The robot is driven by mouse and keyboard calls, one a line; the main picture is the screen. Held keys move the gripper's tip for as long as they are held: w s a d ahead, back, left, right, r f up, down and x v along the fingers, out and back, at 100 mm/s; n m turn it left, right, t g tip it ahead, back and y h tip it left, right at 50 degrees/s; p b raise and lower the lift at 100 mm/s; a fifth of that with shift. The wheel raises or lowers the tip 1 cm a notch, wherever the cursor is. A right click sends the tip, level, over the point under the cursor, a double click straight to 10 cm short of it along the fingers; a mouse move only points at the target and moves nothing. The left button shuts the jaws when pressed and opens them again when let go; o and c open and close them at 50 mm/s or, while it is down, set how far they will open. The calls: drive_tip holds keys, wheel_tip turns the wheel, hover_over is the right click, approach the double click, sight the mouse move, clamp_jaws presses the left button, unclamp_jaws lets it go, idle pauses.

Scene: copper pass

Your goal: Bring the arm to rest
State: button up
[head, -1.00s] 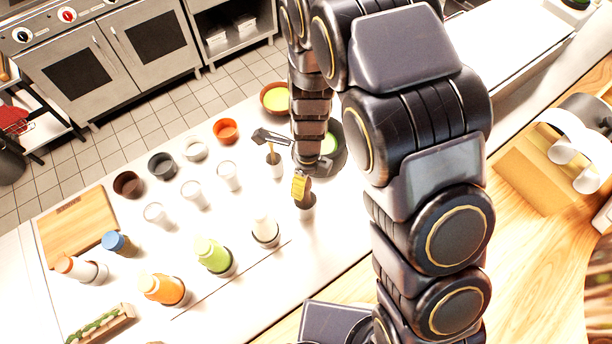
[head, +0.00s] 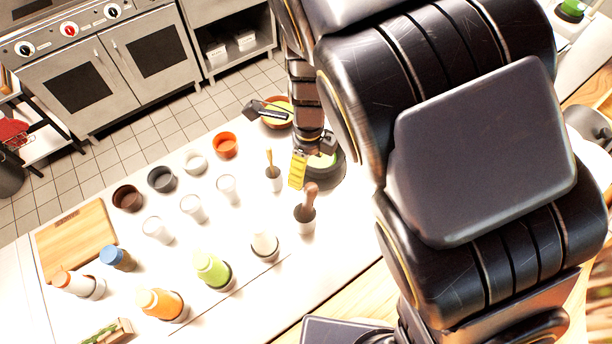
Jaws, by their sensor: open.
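My gripper (head: 281,141) is open and empty. It hangs from my dark arm near the far right side of the white counter (head: 330,235). One finger is dark and lies over the orange bowl with yellow contents (head: 284,103). The other shows a yellow pad beside the dark bowl with pale green contents (head: 320,160). A small cup with a light-handled tool (head: 274,182) and a cup with a brown-handled tool (head: 306,213) stand just in front of the gripper. My arm links fill the right of the view and hide much of what lies behind.
Small bowls, including an orange one (head: 225,145), and clear cups stand in rows. An orange bottle (head: 158,302), a green bottle (head: 211,268) and a white bottle (head: 264,245) stand nearer. A wooden board (head: 75,240) lies at left. Ovens (head: 100,65) stand beyond the floor.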

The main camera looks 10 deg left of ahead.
drive_tip(key=shift+r, duration=0.75)
idle(0.4)
